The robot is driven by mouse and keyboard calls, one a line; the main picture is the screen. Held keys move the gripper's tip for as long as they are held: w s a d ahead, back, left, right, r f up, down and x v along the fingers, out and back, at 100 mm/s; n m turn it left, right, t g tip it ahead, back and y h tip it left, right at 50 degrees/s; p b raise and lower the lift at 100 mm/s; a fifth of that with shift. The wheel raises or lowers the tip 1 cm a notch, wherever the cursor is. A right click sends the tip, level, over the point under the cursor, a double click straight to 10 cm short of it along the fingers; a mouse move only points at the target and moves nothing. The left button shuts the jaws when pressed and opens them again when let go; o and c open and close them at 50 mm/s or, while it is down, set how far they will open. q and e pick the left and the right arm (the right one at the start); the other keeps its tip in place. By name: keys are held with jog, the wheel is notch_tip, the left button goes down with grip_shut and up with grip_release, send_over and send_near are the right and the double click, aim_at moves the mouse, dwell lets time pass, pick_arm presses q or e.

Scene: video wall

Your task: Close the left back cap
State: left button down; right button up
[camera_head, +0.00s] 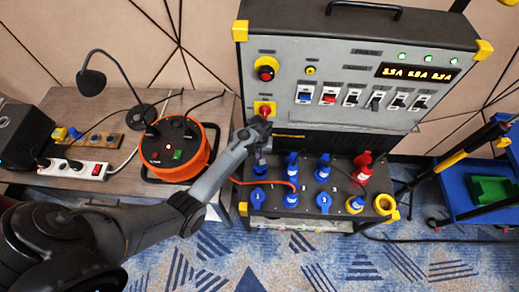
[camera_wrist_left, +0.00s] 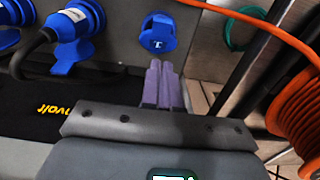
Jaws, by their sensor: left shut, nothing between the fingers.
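The panel box has a lower shelf (camera_head: 276,213) with rows of round sockets. The left back cap (camera_head: 259,170) is blue and sits at the back left, partly hidden under my left gripper. My left gripper (camera_head: 263,156) points down just above it, shut and empty. In the left wrist view the shut fingers (camera_wrist_left: 160,65) point at a blue cap (camera_wrist_left: 158,33) with a white mark; its face looks flat over its socket, with a small gap seeming to separate it from the fingertips. Another blue cap (camera_head: 257,198) is at the front left. My right gripper is out of view.
A blue plug (camera_head: 292,168) stands right of the left back cap, with an orange cable nearby. An orange cable reel (camera_head: 177,152) stands on the bench to the left. The switch panel (camera_head: 352,78) rises behind.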

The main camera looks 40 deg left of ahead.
aim_at(259, 170)
pick_arm(q)
jog(key=f, duration=0.1)
jog(key=s+f, duration=0.1)
jog(key=f, duration=0.1)
jog(key=d+f, duration=0.1)
jog(key=shift+s+d+f, duration=0.1)
jog(key=shift+s+f, duration=0.05)
jog(key=shift+s, duration=0.1)
jog(key=shift+s+d+f, duration=0.2)
jog(key=shift+s+f, duration=0.05)
jog(key=shift+f, duration=0.2)
jog(key=shift+s+d+p, duration=0.1)
jog(key=shift+s+p, duration=0.1)
jog(key=shift+p, duration=0.1)
jog(key=shift+s+d+f, duration=0.1)
jog(key=shift+f, duration=0.05)
